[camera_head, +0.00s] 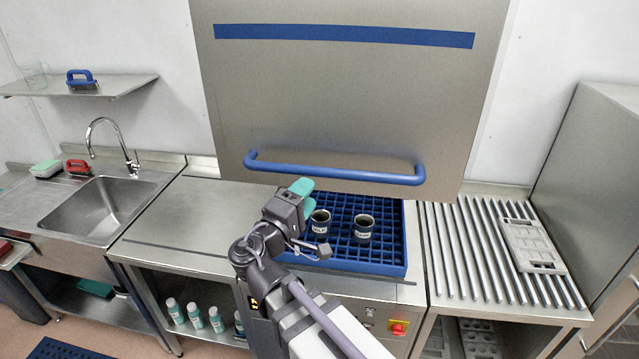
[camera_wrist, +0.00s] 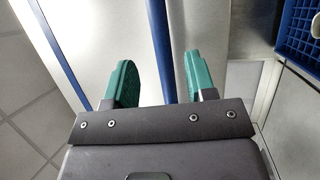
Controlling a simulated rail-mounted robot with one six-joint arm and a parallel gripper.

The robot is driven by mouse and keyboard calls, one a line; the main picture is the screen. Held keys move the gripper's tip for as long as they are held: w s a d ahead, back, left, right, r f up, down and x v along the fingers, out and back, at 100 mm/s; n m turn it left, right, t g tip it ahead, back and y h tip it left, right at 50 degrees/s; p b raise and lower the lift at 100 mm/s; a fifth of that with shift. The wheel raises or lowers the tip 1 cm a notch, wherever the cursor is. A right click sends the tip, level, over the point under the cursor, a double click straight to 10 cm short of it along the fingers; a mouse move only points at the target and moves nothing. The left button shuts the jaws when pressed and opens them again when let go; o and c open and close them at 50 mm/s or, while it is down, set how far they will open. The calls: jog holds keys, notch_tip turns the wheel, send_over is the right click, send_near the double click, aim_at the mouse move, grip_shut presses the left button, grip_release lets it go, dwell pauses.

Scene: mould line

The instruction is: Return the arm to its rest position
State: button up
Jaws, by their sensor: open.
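My gripper (camera_head: 306,195) is raised over the left part of the blue rack (camera_head: 385,266), just in front of the blue handle of the hood. In the wrist view its two green fingers (camera_wrist: 155,82) stand apart with nothing between them. My arm reaches up from the bottom middle of the head view, and its wrist hides the rack's left side.
Two dark labelled cups (camera_head: 363,229) stand in the rack. The raised steel hood (camera_head: 340,110) with its blue handle (camera_head: 335,170) hangs behind. A sink (camera_head: 97,208) is at left. A ribbed drain table (camera_head: 470,250) with a grey mould tray (camera_head: 533,247) is at right.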

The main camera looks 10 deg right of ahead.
jog(key=shift+v, duration=1.15)
jog(key=s+d+f+m+g+y+b, duration=0.2)
jog(key=d+f+g+y+b, duration=0.1)
jog(key=f, duration=0.8)
jog(key=s+d+f+m+g+y+b, duration=0.3)
jog(key=f+g+y+b, duration=0.3)
jog(key=f, duration=0.5)
jog(key=s+d+f+m+g+y+b, duration=0.3)
jog(key=f+g+y+b, duration=0.1)
jog(key=f, duration=0.7)
jog(key=shift+s+d+f+g+y, duration=0.25)
jog(key=shift+d+g+y, duration=0.15)
jog(key=shift+g, duration=0.3)
